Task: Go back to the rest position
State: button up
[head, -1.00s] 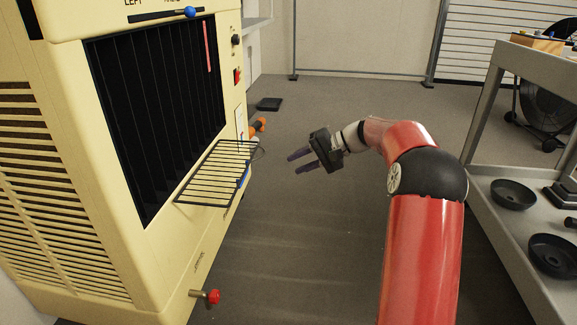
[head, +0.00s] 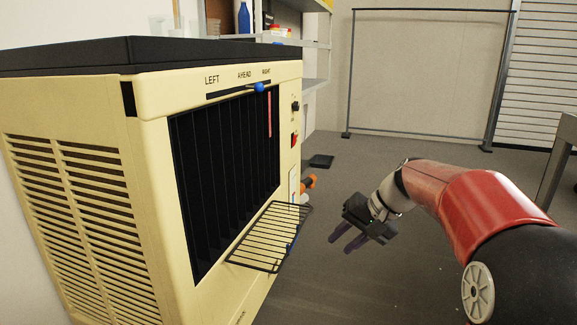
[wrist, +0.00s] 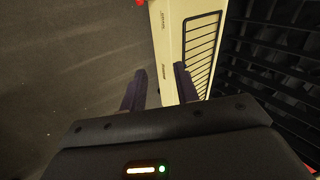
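My gripper (head: 349,239) is in the open space to the right of the cream machine (head: 140,190) in the head view. Its two purple fingers are apart with nothing between them. In the wrist view my gripper (wrist: 158,85) also shows spread, empty fingers, with the grey floor and the machine's cream side beyond. The fingers are apart from the wire rack (head: 268,240) on the machine's front.
The machine has a dark vent, a blue slider knob (head: 259,87) and a red switch (head: 294,138). An orange knob (head: 309,182) sticks out at its right side. A grey cart frame (head: 560,165) stands at the right. The floor (head: 345,290) between is clear.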

jog(key=s+r+n+t+h+p, duration=0.1)
jog(key=s+h+p, duration=0.2)
jog(key=s, duration=1)
jog(key=s+d+r+n+t+h+p, duration=0.1)
jog(key=s+h+p, duration=0.1)
jog(key=s, duration=1.1)
jog(key=shift+s+r+n+t+h+p, duration=0.3)
jog(key=shift+s+n+h+p, duration=0.1)
jog(key=shift+h, duration=0.4)
